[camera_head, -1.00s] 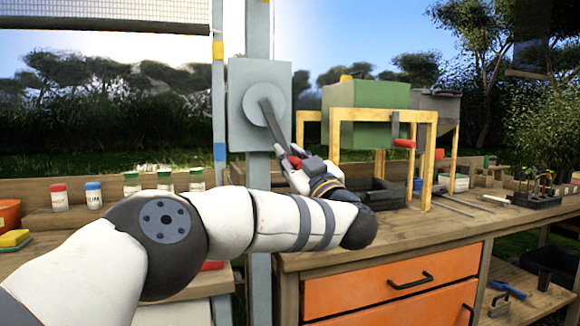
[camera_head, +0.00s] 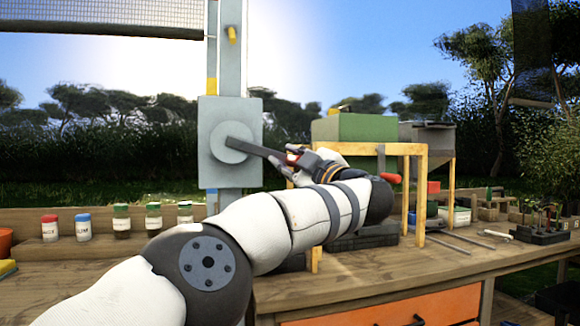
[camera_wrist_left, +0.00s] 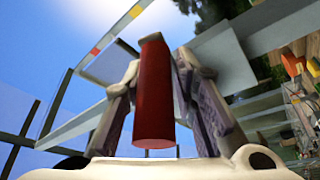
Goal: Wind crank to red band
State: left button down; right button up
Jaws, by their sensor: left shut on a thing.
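The crank has a grey box with a round hub (camera_head: 232,142) on an upright post, and a dark arm (camera_head: 258,150) pointing right and slightly down. My left gripper (camera_head: 298,158) is at the arm's outer end, shut on the crank's red handle. In the left wrist view the red handle (camera_wrist_left: 154,95) stands between the two fingers (camera_wrist_left: 160,95). A red band (camera_wrist_left: 95,50) shows on a thin rail there, with a yellow band (camera_wrist_left: 136,11) farther along. The head view shows a yellow band (camera_head: 211,87) on the rail; the red band cannot be made out there. My right gripper is out of view.
A dark mesh screen (camera_head: 100,22) hangs at upper left. A wooden frame (camera_head: 415,150) with a green box (camera_head: 353,127) stands close right of my gripper. Several jars stand on the left bench. The orange-drawered bench (camera_head: 385,310) is below.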

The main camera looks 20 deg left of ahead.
pick_arm(q)
jog(key=shift+r, duration=0.95)
jog(key=c, duration=1.4)
grip_release()
jog(key=shift+a+f, duration=0.15)
jog(key=shift+f, duration=0.1)
jog(key=shift+w+f, duration=0.1)
jog(key=shift+f, duration=0.05)
jog(key=shift+s+d+f, duration=0.15)
jog(key=shift+s+d, duration=0.1)
jog(key=shift+d, duration=0.2)
jog(key=v, duration=1.1)
jog(key=shift+s, duration=0.1)
